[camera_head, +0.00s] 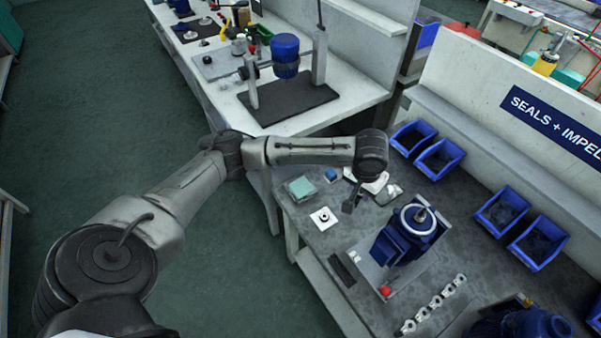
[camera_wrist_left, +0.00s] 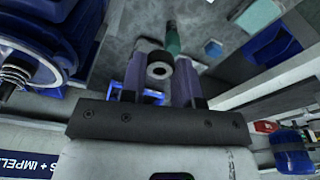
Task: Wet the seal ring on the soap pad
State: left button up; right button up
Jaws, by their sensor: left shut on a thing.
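My left gripper (camera_head: 350,204) is over the bench, right of the pale green soap pad (camera_head: 300,188). In the left wrist view, my left gripper (camera_wrist_left: 160,72) is shut on a small dark ring-shaped piece with a pale face, seemingly the seal ring (camera_wrist_left: 158,70). The fingers hide part of its sides. The soap pad shows apart from the gripper at the top right of the left wrist view (camera_wrist_left: 258,15). A green cylindrical thing (camera_wrist_left: 172,38) shows beyond the ring; I cannot tell what it is. My right gripper is not in view.
A small blue block (camera_head: 331,174) lies beside the pad, and a white square with a dark centre (camera_head: 323,218) lies in front. A blue pump (camera_head: 408,236) stands to the right. Blue bins (camera_head: 440,158) line the back. A red knob (camera_head: 385,290) sits near the front.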

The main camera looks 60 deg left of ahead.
pick_arm(q)
jog(key=s+a+f+n, duration=0.2)
jog(key=a+f, duration=0.6)
jog(key=a, duration=0.4)
jog(key=n, duration=0.2)
send_over(301, 187)
notch_tip(301, 187, down, 4)
jog(key=shift+d+r, duration=0.1)
jog(key=shift+f+b, duration=0.6)
jog(key=shift+f, duration=0.15)
notch_tip(301, 187, down, 4)
jog(key=b, duration=0.5)
jog(key=shift+f+b, duration=0.25)
jog(key=shift+b, duration=0.15)
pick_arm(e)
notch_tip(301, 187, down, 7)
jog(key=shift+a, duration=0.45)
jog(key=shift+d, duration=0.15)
pick_arm(q)
jog(key=shift+f, duration=0.5)
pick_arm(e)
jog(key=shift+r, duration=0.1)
pick_arm(q)
jog(key=shift+p, duration=0.35)
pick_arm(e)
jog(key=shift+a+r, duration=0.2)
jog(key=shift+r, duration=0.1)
